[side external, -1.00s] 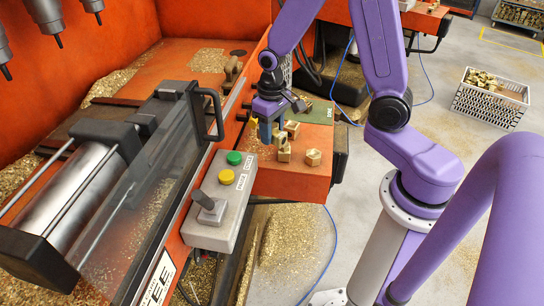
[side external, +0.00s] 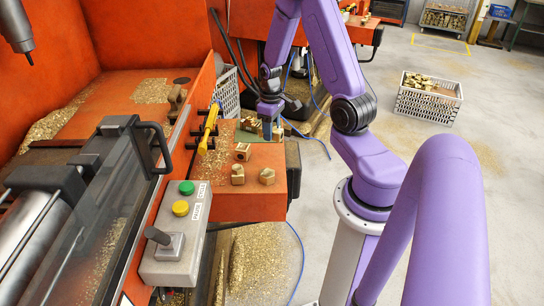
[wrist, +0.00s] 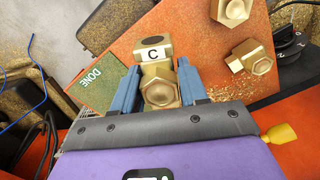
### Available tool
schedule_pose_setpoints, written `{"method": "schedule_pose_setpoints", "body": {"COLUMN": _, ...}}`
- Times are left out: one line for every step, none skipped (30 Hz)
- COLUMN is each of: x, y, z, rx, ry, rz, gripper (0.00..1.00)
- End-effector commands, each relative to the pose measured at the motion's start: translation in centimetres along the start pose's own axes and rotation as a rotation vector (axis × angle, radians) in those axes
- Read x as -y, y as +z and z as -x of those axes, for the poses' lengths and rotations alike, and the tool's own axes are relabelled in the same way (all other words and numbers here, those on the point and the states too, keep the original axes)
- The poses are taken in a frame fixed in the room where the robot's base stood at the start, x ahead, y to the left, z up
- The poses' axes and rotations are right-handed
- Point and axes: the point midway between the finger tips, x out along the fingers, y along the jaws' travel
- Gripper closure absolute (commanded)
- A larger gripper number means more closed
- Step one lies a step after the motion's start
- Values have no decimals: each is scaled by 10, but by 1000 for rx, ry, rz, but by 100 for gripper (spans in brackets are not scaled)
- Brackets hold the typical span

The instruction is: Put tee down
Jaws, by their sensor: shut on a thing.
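A brass tee (wrist: 155,65) marked with a black C on a white label sits between the two blue fingers of my gripper (wrist: 160,90) in the wrist view. My gripper is shut on it. I cannot tell whether the tee touches the surface.
Other brass pieces (side external: 237,174) stand on the orange table (side external: 245,205) nearer the side camera; two show at the wrist view's upper right (wrist: 250,62). A yellow-handled tool (side external: 207,130) stands beside the table. A grey control box (side external: 180,235) is at the near left.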

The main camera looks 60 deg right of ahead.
Motion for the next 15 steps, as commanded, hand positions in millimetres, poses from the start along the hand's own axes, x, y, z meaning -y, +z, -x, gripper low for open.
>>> {"method": "schedule_pose_setpoints", "body": {"x": -3, "y": 1, "z": -3, "rx": 1, "ry": 0, "rz": 0, "gripper": 100}}
{"method": "schedule_pose_setpoints", "body": {"x": -4, "y": 2, "z": -6, "rx": 1, "ry": -1, "rz": 1, "gripper": 100}}
{"method": "schedule_pose_setpoints", "body": {"x": -5, "y": 2, "z": -10, "rx": 2, "ry": -1, "rz": 2, "gripper": 100}}
{"method": "schedule_pose_setpoints", "body": {"x": -5, "y": 2, "z": -14, "rx": 2, "ry": -1, "rz": 2, "gripper": 100}}
{"method": "schedule_pose_setpoints", "body": {"x": -5, "y": 2, "z": -18, "rx": 3, "ry": -2, "rz": 2, "gripper": 100}}
{"method": "schedule_pose_setpoints", "body": {"x": -4, "y": 2, "z": -24, "rx": 3, "ry": -1, "rz": 2, "gripper": 100}}
{"method": "schedule_pose_setpoints", "body": {"x": -4, "y": 3, "z": -28, "rx": 3, "ry": -2, "rz": 2, "gripper": 100}}
{"method": "schedule_pose_setpoints", "body": {"x": -4, "y": 3, "z": -31, "rx": 2, "ry": -1, "rz": 1, "gripper": 100}}
{"method": "schedule_pose_setpoints", "body": {"x": -4, "y": 2, "z": -35, "rx": 2, "ry": -1, "rz": 1, "gripper": 100}}
{"method": "schedule_pose_setpoints", "body": {"x": -4, "y": 2, "z": -38, "rx": 2, "ry": -1, "rz": 1, "gripper": 100}}
{"method": "schedule_pose_setpoints", "body": {"x": -5, "y": 2, "z": -40, "rx": 1, "ry": 0, "rz": 1, "gripper": 100}}
{"method": "schedule_pose_setpoints", "body": {"x": -4, "y": 2, "z": -42, "rx": 0, "ry": 0, "rz": 1, "gripper": 100}}
{"method": "schedule_pose_setpoints", "body": {"x": -4, "y": 2, "z": -44, "rx": 0, "ry": 0, "rz": 1, "gripper": 100}}
{"method": "schedule_pose_setpoints", "body": {"x": -4, "y": 2, "z": -45, "rx": 0, "ry": 0, "rz": 1, "gripper": 100}}
{"method": "schedule_pose_setpoints", "body": {"x": -4, "y": 2, "z": -46, "rx": 0, "ry": 0, "rz": 1, "gripper": 100}}
